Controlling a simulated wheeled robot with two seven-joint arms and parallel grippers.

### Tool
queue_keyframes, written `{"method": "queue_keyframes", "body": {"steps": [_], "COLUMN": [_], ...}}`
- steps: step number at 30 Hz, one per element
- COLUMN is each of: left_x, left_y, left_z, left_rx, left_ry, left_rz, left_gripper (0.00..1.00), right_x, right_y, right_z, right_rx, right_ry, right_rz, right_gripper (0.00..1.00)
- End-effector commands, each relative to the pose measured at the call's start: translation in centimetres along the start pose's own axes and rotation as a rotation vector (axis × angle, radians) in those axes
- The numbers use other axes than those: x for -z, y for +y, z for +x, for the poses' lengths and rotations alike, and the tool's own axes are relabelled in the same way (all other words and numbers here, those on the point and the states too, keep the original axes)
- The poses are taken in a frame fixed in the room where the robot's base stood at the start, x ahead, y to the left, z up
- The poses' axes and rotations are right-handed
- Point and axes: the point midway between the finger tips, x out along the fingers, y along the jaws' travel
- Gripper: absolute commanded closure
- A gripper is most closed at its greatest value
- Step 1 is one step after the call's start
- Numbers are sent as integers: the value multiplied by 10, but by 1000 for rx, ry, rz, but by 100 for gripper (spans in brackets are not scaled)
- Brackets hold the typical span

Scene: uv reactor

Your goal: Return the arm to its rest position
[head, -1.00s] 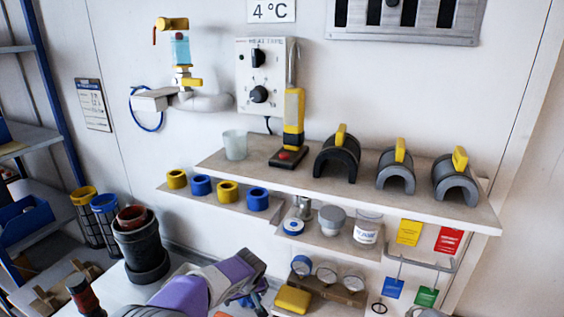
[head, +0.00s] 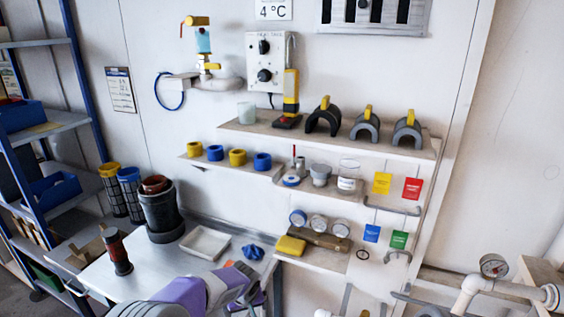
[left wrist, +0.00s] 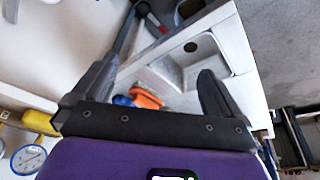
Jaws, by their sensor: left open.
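My left arm with its purple and grey links comes in from the bottom of the head view. My left gripper (head: 260,291) is low in that view, over the right part of the metal bench (head: 194,275), and its fingers are hard to make out there. In the left wrist view the left gripper (left wrist: 160,68) shows two dark fingers spread wide apart with nothing held between them. An orange and blue thing (left wrist: 147,98) shows beyond the gap, apart from the fingers. My right gripper is not in view.
A white tray (head: 205,243), a blue knob-like part (head: 253,252) and a dark cylinder (head: 117,252) are on the bench. Wall shelves (head: 330,142) hold grey clamps, coloured rings and gauges. A blue rack (head: 75,85) stands left, and white piping (head: 470,290) lies low right.

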Motion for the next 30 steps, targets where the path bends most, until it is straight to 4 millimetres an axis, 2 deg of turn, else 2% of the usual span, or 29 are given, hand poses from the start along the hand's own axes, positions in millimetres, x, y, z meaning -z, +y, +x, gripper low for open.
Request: {"method": "queue_keyframes", "body": {"steps": [1,8,11,14,15,18,21,24,27,30], "left_x": [-12,-71,-113,-172,-198,-259,-307,-337,-352,-356], "left_y": [-3,-14,-22,-35,-41,-56,-69,-78,-84,-85], "left_z": [15,74,107,144,157,179,188,190,188,187], "left_rx": [-10,-92,-148,-218,-246,-302,-329,-336,-334,-334], "left_ry": [-27,-137,-199,-269,-294,-336,-354,-361,-361,-358], "left_rz": [9,56,69,69,62,38,17,7,3,4], "left_gripper": [0,0,0,0,0,0,0,0,0,0], "right_x": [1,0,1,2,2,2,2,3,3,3], "right_y": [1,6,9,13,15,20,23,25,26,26], "right_z": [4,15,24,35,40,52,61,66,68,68], "right_rx": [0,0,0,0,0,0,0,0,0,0], "right_ry": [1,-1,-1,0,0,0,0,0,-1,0], "right_rz": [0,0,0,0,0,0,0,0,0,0], "right_gripper": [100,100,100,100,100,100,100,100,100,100]}}
